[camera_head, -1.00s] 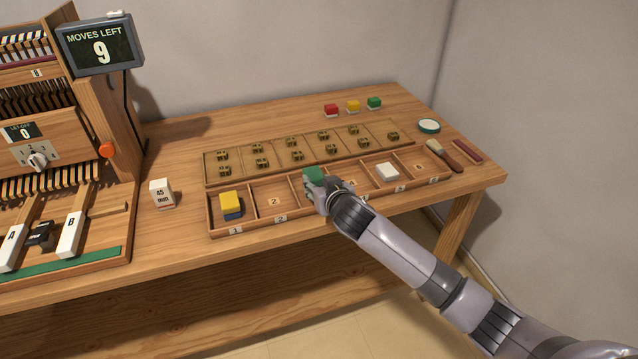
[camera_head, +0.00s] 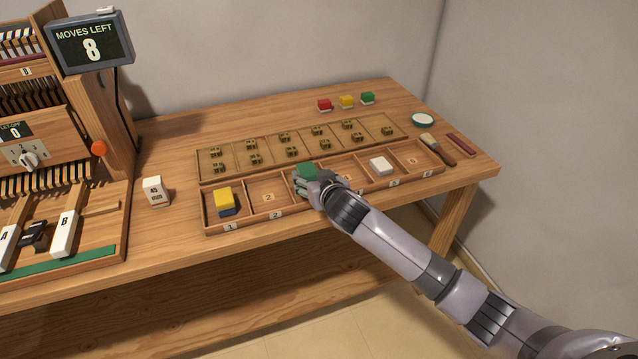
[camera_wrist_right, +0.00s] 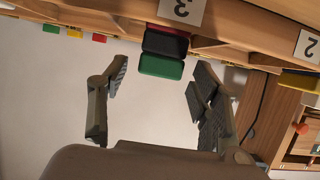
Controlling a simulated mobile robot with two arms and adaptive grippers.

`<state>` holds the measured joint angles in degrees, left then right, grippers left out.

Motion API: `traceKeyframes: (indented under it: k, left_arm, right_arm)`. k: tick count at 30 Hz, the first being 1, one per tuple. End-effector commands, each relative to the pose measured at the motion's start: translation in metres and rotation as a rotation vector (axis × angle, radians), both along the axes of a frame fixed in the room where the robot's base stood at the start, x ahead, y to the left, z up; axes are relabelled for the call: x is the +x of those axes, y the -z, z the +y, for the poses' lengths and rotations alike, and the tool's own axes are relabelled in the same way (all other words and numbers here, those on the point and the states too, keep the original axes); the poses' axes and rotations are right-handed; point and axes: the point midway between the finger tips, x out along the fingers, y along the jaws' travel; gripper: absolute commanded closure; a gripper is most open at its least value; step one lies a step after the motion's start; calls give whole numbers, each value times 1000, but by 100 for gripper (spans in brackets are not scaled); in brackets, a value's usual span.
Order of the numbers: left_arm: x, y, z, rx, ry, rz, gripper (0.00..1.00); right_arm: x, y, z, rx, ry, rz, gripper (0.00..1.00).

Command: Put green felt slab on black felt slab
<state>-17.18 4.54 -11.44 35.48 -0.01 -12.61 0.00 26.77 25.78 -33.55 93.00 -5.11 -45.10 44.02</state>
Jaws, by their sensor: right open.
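The green felt slab (camera_head: 305,170) sits in tray compartment 3 in the head view. In the right wrist view the green slab (camera_wrist_right: 161,66) lies flat against the black felt slab (camera_wrist_right: 165,43), on top of it in the stack. A dark red layer shows on the black slab's other side. My right gripper (camera_head: 311,184) is at compartment 3, partly hiding the slab in the head view. In the wrist view my right gripper (camera_wrist_right: 158,78) is open, with its fingers spread apart on either side and clear of the green slab. My left gripper is not in view.
The numbered wooden tray (camera_head: 258,226) also holds a yellow-and-blue stack (camera_head: 225,200) and a white slab (camera_head: 381,166). Compartment 2 is empty. Behind it lies a board (camera_head: 235,176) with small brass pieces. A white timer block (camera_head: 156,191) stands left. The counter (camera_head: 91,49) reads 8.

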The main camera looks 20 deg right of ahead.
Motion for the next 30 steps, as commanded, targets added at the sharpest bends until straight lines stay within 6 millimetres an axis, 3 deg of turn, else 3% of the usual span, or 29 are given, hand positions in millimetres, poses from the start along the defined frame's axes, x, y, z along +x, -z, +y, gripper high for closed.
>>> traceKeyframes:
  k: [18,24,30]
  left_arm:
    - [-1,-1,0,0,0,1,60]
    - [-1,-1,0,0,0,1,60]
    - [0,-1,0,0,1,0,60]
  right_arm:
    - [-94,-38,-3,1,0,0,42]
    - [-108,-44,-4,0,0,0,42]
    - [-110,-45,-4,0,1,0,42]
